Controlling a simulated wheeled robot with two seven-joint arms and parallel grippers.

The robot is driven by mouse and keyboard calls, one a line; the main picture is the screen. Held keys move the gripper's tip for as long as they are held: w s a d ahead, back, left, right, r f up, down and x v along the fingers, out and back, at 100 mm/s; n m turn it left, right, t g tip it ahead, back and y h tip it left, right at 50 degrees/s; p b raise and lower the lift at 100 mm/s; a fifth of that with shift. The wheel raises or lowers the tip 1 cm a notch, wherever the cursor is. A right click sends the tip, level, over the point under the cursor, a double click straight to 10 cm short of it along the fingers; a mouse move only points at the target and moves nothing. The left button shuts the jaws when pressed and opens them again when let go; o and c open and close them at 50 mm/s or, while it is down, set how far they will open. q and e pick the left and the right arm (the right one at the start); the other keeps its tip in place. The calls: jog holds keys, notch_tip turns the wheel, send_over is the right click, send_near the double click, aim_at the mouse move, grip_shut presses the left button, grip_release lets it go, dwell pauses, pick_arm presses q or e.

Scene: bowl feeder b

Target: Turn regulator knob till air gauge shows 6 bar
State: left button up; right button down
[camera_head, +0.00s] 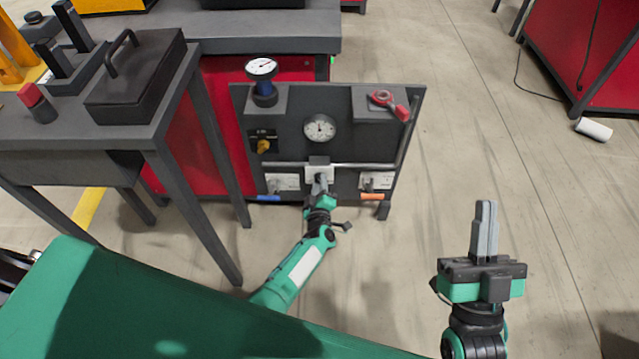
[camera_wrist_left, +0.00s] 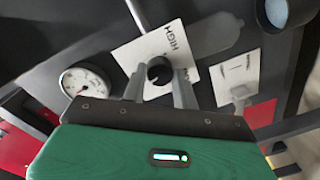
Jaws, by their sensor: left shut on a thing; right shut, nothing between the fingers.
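My left gripper (camera_head: 320,182) reaches the lower middle of a dark upright panel. In the left wrist view its fingers (camera_wrist_left: 159,88) are shut on a round black knob (camera_wrist_left: 158,70), in front of a white plate marked HIGH (camera_wrist_left: 178,38). In the head view the gripper hides the knob. A round white gauge (camera_head: 319,128) sits on the panel above the gripper; a gauge also shows in the left wrist view (camera_wrist_left: 86,84). Its reading is too small to tell. Another gauge (camera_head: 261,67) tops a blue-and-black unit at upper left. My right gripper (camera_head: 486,215) is shut and empty, away from the panel.
The panel also carries a yellow knob (camera_head: 263,146), a red part (camera_head: 384,98), and blue (camera_head: 268,198) and orange (camera_head: 372,197) handles beside white plates. A grey table (camera_head: 60,140) stands at left.

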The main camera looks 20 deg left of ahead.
pick_arm(q)
jog(key=shift+m, duration=0.5)
pick_arm(e)
jog(key=shift+w+a+f+g, duration=0.15)
jog(key=shift+f+g, duration=0.2)
jog(key=shift+f, duration=0.1)
jog(key=shift+w+a+f+g, duration=0.15)
jog(key=shift+f+g, duration=0.2)
jog(key=shift+f, duration=0.05)
pick_arm(q)
jog(key=o, duration=1)
